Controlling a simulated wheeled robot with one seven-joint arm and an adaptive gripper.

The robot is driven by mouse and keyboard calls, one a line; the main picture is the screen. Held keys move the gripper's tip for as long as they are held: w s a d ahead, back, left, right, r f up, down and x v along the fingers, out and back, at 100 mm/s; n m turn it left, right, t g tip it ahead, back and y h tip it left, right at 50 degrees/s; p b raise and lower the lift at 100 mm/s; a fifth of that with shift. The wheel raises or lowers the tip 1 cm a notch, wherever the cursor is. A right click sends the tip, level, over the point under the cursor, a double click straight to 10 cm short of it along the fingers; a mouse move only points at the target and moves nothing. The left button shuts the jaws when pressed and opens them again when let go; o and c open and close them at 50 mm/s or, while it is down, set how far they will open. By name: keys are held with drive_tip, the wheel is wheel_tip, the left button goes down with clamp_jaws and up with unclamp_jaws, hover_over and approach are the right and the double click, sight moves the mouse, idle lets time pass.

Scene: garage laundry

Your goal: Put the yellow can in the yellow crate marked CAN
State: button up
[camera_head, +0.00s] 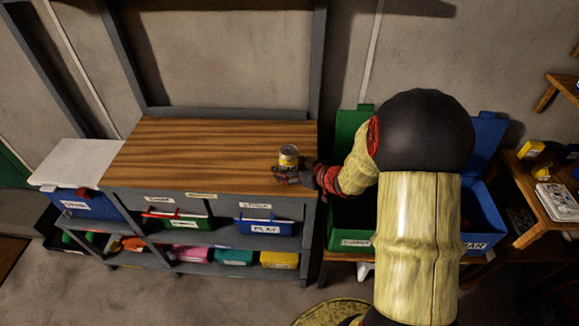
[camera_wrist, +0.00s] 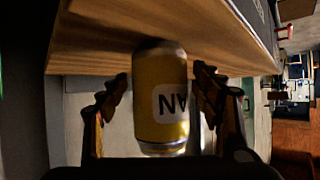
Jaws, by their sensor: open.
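The yellow can (camera_head: 289,156) is upright near the right end of the wooden bench top (camera_head: 200,150). My gripper (camera_head: 292,177) is open at the can, reaching in from the right. In the wrist view the can (camera_wrist: 160,95) lies between the two spread fingers of my gripper (camera_wrist: 160,82), with a visible gap on the left and a narrower one on the right. The can's label is partly visible. A yellow crate (camera_head: 279,260) sits on the bottom shelf under the bench, at the right. The writing on its label is too small to read.
A pink crate (camera_head: 189,253) and a teal crate (camera_head: 233,256) stand left of the yellow one. A blue crate (camera_head: 267,226) and a green crate (camera_head: 181,221) sit on the shelf above. Large green and blue bins stand right of the bench, partly behind my arm.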

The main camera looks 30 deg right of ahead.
drive_tip(key=shift+r, duration=0.25)
drive_tip(key=p+v, duration=0.4)
drive_tip(key=v, duration=0.8)
wheel_tip(320, 180, up, 15)
drive_tip(key=m+g+h, duration=0.2)
drive_tip(key=h, duration=0.5)
drive_tip(key=s+a+r+g+y, duration=0.3)
drive_tip(key=s+a+g+y, duration=0.1)
drive_tip(key=s+a, duration=1.3)
drive_tip(key=shift+s+a+r+y, duration=0.2)
drive_tip(key=shift+a+y, duration=0.1)
drive_tip(key=shift+a, duration=0.6)
drive_tip(key=shift+o, duration=0.5)
